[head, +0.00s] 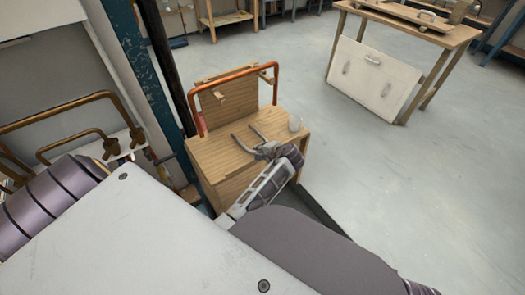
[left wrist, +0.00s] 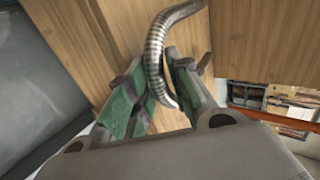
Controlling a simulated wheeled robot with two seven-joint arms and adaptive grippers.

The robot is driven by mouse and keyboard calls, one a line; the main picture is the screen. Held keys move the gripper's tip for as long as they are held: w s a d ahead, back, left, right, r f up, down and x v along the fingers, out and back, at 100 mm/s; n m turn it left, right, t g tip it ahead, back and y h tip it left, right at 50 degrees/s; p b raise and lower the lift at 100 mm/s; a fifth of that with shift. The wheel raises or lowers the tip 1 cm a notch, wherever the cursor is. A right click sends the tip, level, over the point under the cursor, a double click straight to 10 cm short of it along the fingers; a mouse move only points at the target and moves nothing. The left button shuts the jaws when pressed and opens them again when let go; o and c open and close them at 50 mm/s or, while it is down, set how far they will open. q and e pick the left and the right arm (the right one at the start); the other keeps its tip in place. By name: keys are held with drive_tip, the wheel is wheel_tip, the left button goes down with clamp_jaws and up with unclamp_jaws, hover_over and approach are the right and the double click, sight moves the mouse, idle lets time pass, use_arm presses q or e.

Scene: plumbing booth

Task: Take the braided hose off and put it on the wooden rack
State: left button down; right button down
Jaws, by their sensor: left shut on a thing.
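The braided hose (left wrist: 154,42) is silver, ribbed and bent in a curve. In the left wrist view it passes between the green-padded fingers of my left gripper (left wrist: 154,68), which is shut on it. In the head view my left gripper (head: 264,150) is over the top of the wooden rack (head: 215,157). Thin grey prongs stick out ahead of it there; I cannot tell whether they are fingers or hose. Whether the hose touches the wood is unclear. My right gripper is not in view.
An orange-red pipe frame (head: 237,73) stands at the rack's back. Copper pipes (head: 60,119) and a blue post (head: 140,75) are at left.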

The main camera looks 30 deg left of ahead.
use_arm(q)
drive_tip(key=shift+s+f, duration=0.2)
drive_tip(key=shift+f, duration=0.55)
drive_tip(key=shift+a+f, duration=0.1)
drive_tip(key=shift+f, duration=0.2)
drive_tip(key=c, duration=1.1)
unclamp_jaws()
drive_tip(key=shift+f, duration=0.15)
drive_tip(key=shift+o, duration=0.5)
drive_tip(key=shift+w+r, duration=0.15)
drive_tip(key=shift+r, duration=0.25)
drive_tip(key=shift+c, duration=1)
drive_tip(key=shift+w+a+r, duration=0.1)
drive_tip(key=shift+r, duration=0.25)
